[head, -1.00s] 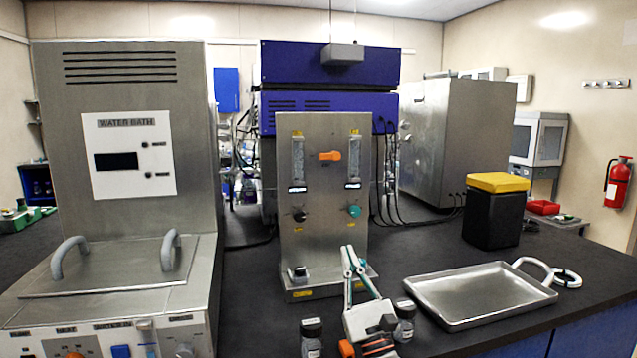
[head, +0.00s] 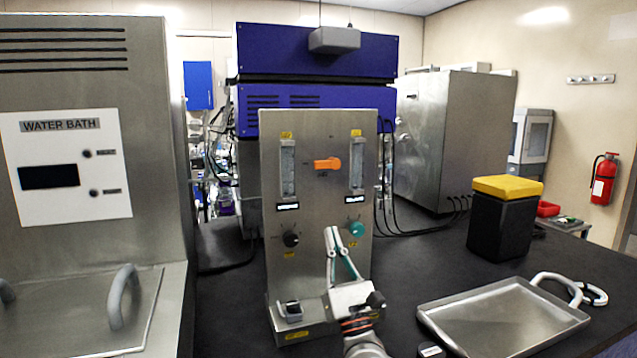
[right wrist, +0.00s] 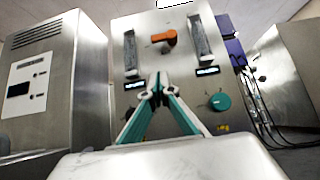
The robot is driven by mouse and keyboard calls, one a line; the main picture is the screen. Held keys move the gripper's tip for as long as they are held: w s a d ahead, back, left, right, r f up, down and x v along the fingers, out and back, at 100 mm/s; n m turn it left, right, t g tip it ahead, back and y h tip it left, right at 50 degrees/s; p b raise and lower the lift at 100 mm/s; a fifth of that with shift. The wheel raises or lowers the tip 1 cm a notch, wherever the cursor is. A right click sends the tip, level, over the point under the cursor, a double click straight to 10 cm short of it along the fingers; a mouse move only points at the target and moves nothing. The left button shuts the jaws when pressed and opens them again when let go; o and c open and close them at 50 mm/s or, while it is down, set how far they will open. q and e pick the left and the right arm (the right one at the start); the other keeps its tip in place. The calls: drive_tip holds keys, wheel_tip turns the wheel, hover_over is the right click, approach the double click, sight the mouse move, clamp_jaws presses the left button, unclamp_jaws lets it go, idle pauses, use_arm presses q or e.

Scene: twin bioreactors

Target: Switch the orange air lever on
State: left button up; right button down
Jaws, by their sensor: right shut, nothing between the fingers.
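The orange air lever (head: 327,163) sits on the upper middle of a steel panel (head: 318,215), between two flow tubes. It lies about level, with its thicker end to the right. It also shows in the right wrist view (right wrist: 164,38), above the fingertips. My right gripper (head: 332,232) is shut and empty in front of the panel, below the lever and left of the green knob (head: 356,228). In the right wrist view its fingertips (right wrist: 157,88) meet, apart from the lever. My left gripper is not in view.
A black knob (head: 291,239) is on the panel's left. The water bath (head: 100,230) stands to the left. A metal tray (head: 505,320) and a black bin with a yellow lid (head: 503,215) are to the right. Dark bench lies between the panel and the bin.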

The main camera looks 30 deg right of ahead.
sight(326, 164)
drive_tip(key=p+x, duration=0.2)
drive_tip(key=x, duration=0.8)
drive_tip(key=shift+r, duration=0.15)
drive_tip(key=shift+r+y+p, duration=0.3)
drive_tip(key=shift+r+p, duration=0.65)
drive_tip(key=shift+r, duration=0.9)
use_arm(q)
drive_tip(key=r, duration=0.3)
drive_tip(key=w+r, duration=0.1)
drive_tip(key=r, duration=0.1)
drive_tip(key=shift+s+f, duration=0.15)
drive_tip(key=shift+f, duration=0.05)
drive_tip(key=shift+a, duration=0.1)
use_arm(e)
drive_tip(key=shift+h, duration=0.5)
drive_tip(key=shift+m, duration=0.5)
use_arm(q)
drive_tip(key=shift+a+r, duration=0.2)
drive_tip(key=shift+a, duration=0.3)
use_arm(e)
drive_tip(key=shift+a+r+m+g+h, duration=0.15)
drive_tip(key=shift+m+g+h, duration=0.15)
drive_tip(key=shift+m+h, duration=0.5)
